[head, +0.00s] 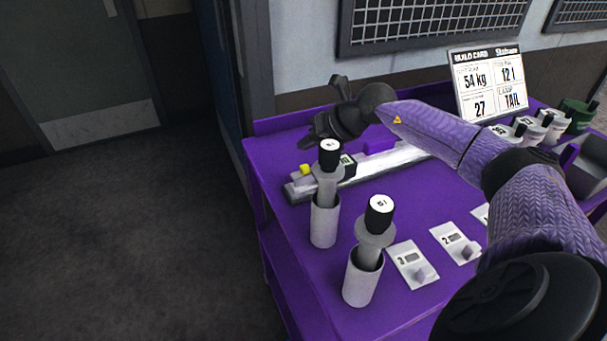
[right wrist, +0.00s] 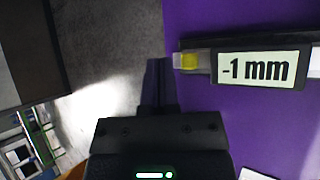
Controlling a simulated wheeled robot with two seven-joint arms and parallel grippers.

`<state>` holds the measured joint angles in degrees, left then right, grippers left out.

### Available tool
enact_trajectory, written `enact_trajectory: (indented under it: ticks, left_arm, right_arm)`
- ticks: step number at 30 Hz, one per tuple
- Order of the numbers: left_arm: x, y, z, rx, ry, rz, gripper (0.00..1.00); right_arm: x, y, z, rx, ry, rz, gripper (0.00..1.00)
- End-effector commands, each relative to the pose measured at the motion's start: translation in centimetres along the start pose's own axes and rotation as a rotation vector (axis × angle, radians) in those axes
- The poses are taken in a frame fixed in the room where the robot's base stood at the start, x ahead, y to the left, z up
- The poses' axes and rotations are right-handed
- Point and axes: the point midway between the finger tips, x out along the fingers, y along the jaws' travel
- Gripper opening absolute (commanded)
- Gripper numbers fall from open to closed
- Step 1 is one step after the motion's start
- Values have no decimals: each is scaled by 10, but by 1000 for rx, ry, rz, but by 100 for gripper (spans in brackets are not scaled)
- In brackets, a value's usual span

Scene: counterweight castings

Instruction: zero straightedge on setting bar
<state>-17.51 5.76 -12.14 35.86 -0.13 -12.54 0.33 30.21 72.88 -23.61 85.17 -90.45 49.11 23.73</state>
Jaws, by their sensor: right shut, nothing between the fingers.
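The straightedge with its digital readout (head: 347,166) lies at the left end of the long silver bar (head: 395,159) on the purple bench. I cannot clearly separate straightedge from setting bar here. In the right wrist view the readout (right wrist: 253,70) shows "-1 mm". A yellow button (head: 305,170) sits at the straightedge's left end and also shows in the right wrist view (right wrist: 188,61). My right gripper (head: 305,143) is shut and empty, near the yellow button and apart from it; its narrow fingers also show in the right wrist view (right wrist: 156,75). My left gripper is out of view.
Two grey castings with black-capped stems (head: 329,160) (head: 379,218) stand in pale cups at the front left. Numbered cards (head: 412,264) lie to their right. A build card (head: 487,82) and several canisters (head: 532,127) stand at the back right. Open floor lies left.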

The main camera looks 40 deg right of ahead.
Motion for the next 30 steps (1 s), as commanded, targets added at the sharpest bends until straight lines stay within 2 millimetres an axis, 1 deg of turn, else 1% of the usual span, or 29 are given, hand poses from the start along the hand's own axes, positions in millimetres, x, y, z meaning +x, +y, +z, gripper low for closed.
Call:
enact_trajectory:
  ticks: [1, 5, 14, 23, 30]
  left_arm:
    - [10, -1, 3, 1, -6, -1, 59]
    - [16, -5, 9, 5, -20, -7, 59]
    - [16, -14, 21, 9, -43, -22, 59]
    - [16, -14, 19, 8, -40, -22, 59]
    - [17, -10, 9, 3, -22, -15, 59]
  right_arm:
    - [10, -7, -7, 1, 3, -2, 0]
    - [18, -13, -13, 0, 1, -1, 0]
    - [19, -14, -14, -1, -1, 1, 0]
    - [19, -14, -14, 0, -1, 1, 0]
    - [19, -14, -14, 0, -1, 1, 0]
